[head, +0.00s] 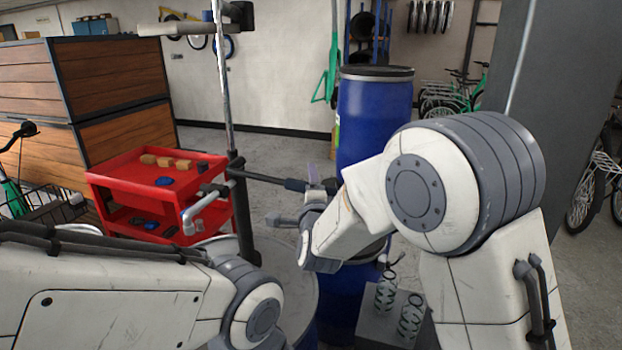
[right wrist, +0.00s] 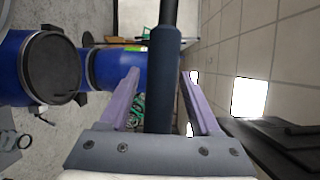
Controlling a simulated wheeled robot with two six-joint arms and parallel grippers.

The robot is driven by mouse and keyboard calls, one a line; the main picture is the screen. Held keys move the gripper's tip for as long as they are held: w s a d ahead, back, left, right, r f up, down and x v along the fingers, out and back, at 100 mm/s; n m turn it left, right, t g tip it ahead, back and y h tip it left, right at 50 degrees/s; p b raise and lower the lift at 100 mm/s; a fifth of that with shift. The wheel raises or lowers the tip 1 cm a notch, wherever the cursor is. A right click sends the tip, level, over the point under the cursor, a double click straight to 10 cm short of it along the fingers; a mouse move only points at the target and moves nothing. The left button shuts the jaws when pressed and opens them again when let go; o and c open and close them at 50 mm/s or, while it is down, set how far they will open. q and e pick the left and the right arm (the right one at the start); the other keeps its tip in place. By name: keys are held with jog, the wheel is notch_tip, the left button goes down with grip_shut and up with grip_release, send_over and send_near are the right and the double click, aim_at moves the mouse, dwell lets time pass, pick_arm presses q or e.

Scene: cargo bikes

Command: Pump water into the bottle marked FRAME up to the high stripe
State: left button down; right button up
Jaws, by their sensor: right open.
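The pump's horizontal lever, with a dark grip (head: 296,184), reaches right from an upright post (head: 246,215). A pale curved spout (head: 196,208) points down on the left of the post. My right gripper (right wrist: 158,78) is open, its purple fingers on either side of the dark grip (right wrist: 163,80) in the right wrist view. Gaps show between the fingers and the grip there. In the head view, one purple finger shows near the grip's right end. The bottle marked FRAME and its stripes are not visible. My left arm enters at lower left; its gripper is out of view.
A blue barrel (head: 375,115) stands behind my right arm. A red cart (head: 125,182) with small items is at left, before wooden cabinets. Grey blocks with coils (head: 395,318) sit at lower right.

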jog(key=shift+w, duration=0.2)
grip_shut()
dwell(1.3)
